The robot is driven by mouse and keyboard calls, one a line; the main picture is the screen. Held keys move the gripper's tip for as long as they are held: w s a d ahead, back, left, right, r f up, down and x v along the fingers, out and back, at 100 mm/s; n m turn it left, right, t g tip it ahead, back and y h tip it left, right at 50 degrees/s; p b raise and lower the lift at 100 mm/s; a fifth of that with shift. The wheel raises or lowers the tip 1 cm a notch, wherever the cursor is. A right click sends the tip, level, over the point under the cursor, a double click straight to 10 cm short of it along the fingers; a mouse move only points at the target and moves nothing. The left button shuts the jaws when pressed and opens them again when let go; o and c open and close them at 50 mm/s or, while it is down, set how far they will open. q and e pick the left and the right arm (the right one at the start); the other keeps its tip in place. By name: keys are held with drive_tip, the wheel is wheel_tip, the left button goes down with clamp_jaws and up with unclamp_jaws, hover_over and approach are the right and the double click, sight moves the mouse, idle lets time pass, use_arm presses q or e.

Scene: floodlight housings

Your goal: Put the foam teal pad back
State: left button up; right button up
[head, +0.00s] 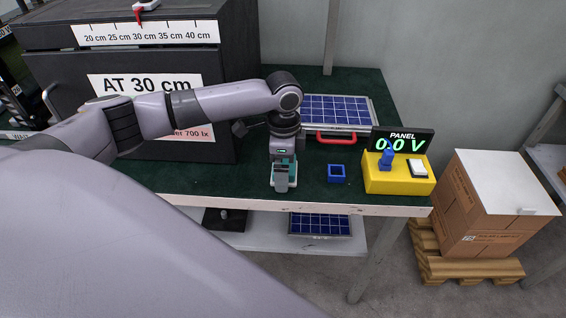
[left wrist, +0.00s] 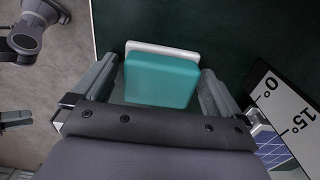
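The teal foam pad (left wrist: 160,80) is a block with a white layer along its far edge. In the left wrist view it sits between the two fingers of my left gripper (left wrist: 160,75), with a narrow gap visible at its left side; I cannot tell whether the right finger touches it. In the head view my left gripper (head: 283,180) points down near the front edge of the dark green bench (head: 235,182), and only bits of teal show around its fingers.
A blue square frame (head: 337,173) lies right of the gripper. A yellow box (head: 398,182) with a voltage display (head: 402,142) stands at the bench's right end. A solar panel (head: 338,110) and red handle (head: 340,139) are behind. A large dark cabinet (head: 225,70) is at left.

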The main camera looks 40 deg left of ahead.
use_arm(q)
wheel_tip(320, 180, up, 12)
drive_tip(key=p, duration=0.1)
drive_tip(key=shift+r, duration=0.2)
idle(0.3)
idle(0.5)
